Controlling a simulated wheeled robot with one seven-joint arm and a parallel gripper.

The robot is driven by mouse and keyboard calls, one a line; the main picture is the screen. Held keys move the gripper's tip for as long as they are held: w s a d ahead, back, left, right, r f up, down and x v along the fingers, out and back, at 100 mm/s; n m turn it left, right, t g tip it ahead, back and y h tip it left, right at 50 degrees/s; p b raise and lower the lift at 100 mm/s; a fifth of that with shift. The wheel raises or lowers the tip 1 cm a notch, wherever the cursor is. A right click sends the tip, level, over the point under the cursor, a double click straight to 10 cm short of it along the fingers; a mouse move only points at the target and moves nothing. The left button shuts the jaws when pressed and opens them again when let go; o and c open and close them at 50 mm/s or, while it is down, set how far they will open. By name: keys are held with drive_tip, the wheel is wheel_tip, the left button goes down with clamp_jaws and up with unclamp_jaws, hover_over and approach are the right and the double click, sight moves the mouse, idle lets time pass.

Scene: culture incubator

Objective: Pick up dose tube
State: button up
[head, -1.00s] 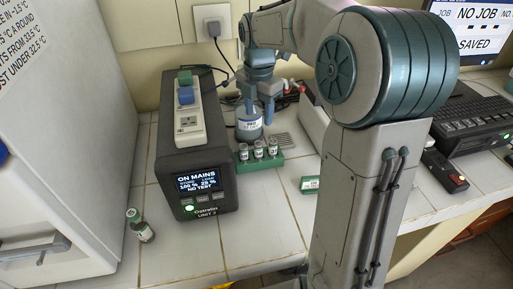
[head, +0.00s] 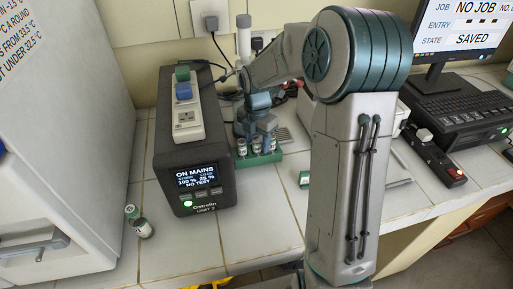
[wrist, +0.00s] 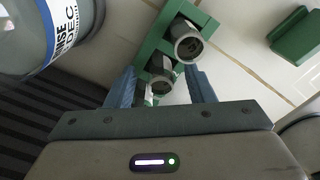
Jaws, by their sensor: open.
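Several small dark-capped tubes stand in a green rack (head: 262,160) in the head view; the tube labels are too small to read, so I cannot tell which is the dose tube. In the wrist view, the green rack (wrist: 208,27) holds a front tube (wrist: 188,42) and another tube (wrist: 160,74) nearer my gripper. My gripper (wrist: 162,76) is open, its two blue fingers on either side of the nearer tube, with no clear contact. Part of a further tube shows below it. In the head view my gripper (head: 266,127) is just above the rack.
A large labelled bottle (wrist: 50,35) is close on the left in the wrist view. A dark power unit (head: 195,170) stands left of the rack. A loose vial (head: 144,228) is beside the white cabinet. A green block (head: 304,179) lies right of the rack.

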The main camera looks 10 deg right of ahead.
drive_tip(key=shift+f, duration=0.35)
drive_tip(key=c, duration=1.1)
drive_tip(key=shift+o, duration=0.2)
